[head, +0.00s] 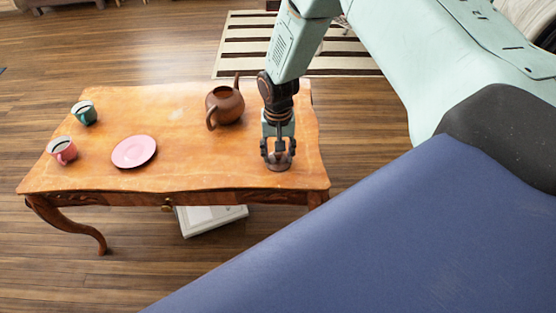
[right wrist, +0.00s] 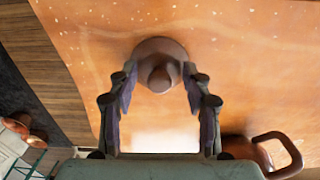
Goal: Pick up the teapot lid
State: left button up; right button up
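The brown teapot lid (head: 278,164) lies on the wooden table near its right front corner. In the right wrist view the round lid (right wrist: 150,48) shows with its knob towards me. My right gripper (head: 278,150) points straight down over the lid. In the right wrist view its fingers (right wrist: 159,82) are spread, one on each side of the knob, with gaps between. The brown teapot (head: 226,105) stands without a lid behind and left of the gripper; part of it shows in the right wrist view (right wrist: 272,150). My left gripper is not in view.
The table (head: 200,180) also holds a pink plate (head: 134,151), a pink cup (head: 62,150) and a green cup (head: 84,113) on its left. A white box (head: 212,219) lies under the table. A striped rug (head: 240,45) is behind. The table's front middle is clear.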

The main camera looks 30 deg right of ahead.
jog(key=c, duration=0.5)
grip_shut()
jog(key=shift+r, duration=0.1)
